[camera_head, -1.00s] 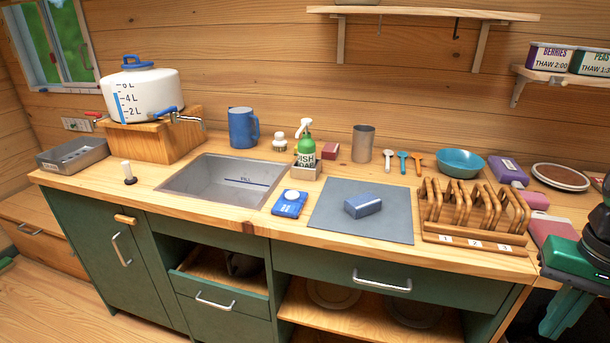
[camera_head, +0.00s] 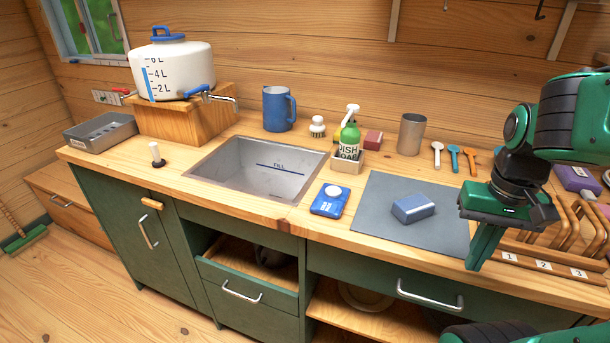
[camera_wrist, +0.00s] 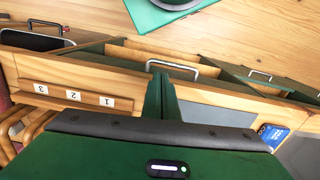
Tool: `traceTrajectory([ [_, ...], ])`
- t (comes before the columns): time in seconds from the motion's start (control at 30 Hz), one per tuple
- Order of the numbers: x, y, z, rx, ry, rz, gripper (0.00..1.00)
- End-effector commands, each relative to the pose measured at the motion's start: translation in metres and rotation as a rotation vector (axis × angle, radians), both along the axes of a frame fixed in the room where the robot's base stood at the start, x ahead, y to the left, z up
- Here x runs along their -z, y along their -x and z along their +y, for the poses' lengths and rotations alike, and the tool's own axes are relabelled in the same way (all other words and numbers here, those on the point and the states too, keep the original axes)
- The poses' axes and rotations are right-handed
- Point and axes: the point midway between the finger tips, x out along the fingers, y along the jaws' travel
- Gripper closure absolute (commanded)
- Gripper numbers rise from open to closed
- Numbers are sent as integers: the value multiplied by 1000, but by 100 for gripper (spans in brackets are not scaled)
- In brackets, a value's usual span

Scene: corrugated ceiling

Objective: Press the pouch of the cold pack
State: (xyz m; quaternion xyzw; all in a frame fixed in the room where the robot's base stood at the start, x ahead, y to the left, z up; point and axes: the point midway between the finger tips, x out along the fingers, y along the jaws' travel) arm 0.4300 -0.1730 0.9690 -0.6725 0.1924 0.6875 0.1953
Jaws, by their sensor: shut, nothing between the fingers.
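The cold pack (camera_head: 329,203) is a small blue flat pack with a raised white round pouch (camera_head: 333,191) on it. It lies on the wooden counter between the sink and the grey mat. Part of it shows at the right in the wrist view (camera_wrist: 273,135). My gripper (camera_head: 474,262) is green, shut and empty, pointing down near the counter's front edge. It is to the right of the cold pack, clearly apart from it, by the right side of the mat.
A grey mat (camera_head: 375,228) with a blue-grey block (camera_head: 413,208) on it lies between my gripper and the pack. The sink (camera_head: 225,171) is left of the pack. A dish soap bottle (camera_head: 349,141) stands behind it. A numbered wooden rack (camera_head: 543,265) is at the right.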

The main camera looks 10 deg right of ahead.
Motion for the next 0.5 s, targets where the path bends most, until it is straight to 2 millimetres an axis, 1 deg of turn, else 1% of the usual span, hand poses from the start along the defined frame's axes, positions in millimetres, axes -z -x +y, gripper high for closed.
traceTrajectory([
  [0.37,0,0,0,1,0,0,100],
  [0.4,-5,7,0,0,0,-9,100],
  [0.43,-8,7,0,0,2,-15,100],
  [0.47,-11,3,0,1,3,-17,100],
  [0.5,-16,-6,0,4,6,-17,100],
])
